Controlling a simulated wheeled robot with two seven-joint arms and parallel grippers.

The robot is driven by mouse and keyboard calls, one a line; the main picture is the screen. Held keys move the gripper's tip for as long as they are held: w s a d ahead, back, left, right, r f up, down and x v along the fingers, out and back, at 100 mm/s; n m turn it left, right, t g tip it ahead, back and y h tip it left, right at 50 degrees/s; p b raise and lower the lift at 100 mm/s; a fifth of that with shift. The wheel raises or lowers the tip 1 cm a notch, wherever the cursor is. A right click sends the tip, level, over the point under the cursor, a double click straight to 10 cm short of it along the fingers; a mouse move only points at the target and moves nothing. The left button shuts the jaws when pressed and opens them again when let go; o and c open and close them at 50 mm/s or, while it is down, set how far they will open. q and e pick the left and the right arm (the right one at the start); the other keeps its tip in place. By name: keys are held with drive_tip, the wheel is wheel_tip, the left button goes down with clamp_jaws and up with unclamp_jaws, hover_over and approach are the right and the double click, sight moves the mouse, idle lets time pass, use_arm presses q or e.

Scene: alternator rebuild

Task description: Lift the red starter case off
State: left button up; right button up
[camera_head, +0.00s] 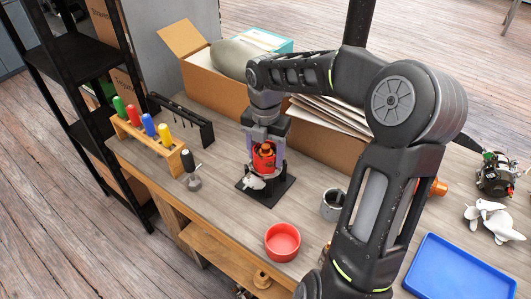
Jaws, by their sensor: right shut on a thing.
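The red starter case (264,159) stands upright at the black square base plate (281,191) on the workbench. My right gripper (265,153) reaches down from above, with a finger on either side of the case, and is shut on it. A dark part sits just under the case, and a small light grey part (254,183) lies beside it on the plate. I cannot tell whether the case touches what is below it. My left gripper is not in view.
A red bowl (283,242), a grey cup (332,204) and a blue tray (459,272) are in front and to the right. A wooden rack (150,140) of colored-handled tools stands left. Cardboard boxes (213,88) line the back. The bench left of the bowl is clear.

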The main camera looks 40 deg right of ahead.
sight(265, 146)
clamp_jaws()
drive_tip(key=shift+r+p, duration=0.4)
drive_tip(key=shift+p, duration=0.2)
idle(1.6)
drive_tip(key=shift+r+p, duration=0.5)
drive_tip(key=shift+p, duration=0.05)
drive_tip(key=shift+r, duration=0.15)
drive_tip(key=shift+r+p, duration=1.1)
drive_tip(key=shift+p, duration=0.1)
drive_tip(key=shift+r+p, duration=1.15)
drive_tip(key=shift+r, duration=0.1)
drive_tip(key=shift+r, duration=0.15)
